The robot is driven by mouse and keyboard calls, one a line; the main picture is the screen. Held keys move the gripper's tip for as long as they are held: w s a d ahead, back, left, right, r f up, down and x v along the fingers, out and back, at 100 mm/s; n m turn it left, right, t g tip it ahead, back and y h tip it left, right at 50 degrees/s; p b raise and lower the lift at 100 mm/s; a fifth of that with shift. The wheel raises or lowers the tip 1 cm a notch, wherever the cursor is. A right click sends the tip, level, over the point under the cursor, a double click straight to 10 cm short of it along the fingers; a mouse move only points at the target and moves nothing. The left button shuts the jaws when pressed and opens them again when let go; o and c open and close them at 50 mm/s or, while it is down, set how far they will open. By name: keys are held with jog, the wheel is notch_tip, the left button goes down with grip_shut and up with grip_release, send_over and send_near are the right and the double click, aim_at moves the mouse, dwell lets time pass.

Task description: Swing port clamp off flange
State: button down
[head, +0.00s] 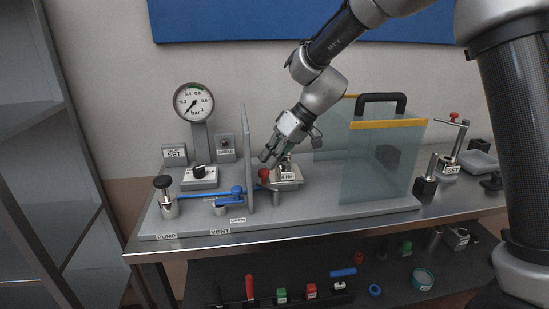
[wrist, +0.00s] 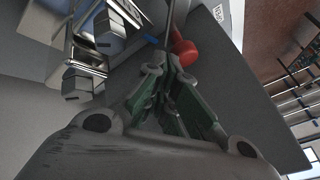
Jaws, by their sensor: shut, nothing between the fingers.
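The port fitting (head: 287,182) stands on the grey bench plate, a metal block with a small white label. A red knob (head: 264,174), which looks like the clamp's handle end, shows at its left side; in the wrist view a red knob (wrist: 185,52) lies just beyond the fingertips. My gripper (head: 271,157) is shut and empty, tilted down from the upper right, just above the red knob. In the wrist view its greenish fingers (wrist: 174,82) are together. I cannot tell whether they touch the knob. The flange and clamp body are mostly hidden by my gripper and the fitting.
A clear upright panel (head: 249,160) stands close left of the fitting. A clear shield with a black handle (head: 381,104) stands to the right. A blue lever (head: 210,194), a pump knob (head: 164,190) and a pressure gauge (head: 194,102) are at left. Tools lie on the lower shelf.

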jog(key=shift+s+a+n+g, duration=0.45)
jog(key=shift+a+n+g, duration=0.05)
jog(key=shift+a+n, duration=0.15)
jog(key=shift+s+a, duration=0.15)
dwell(0.4)
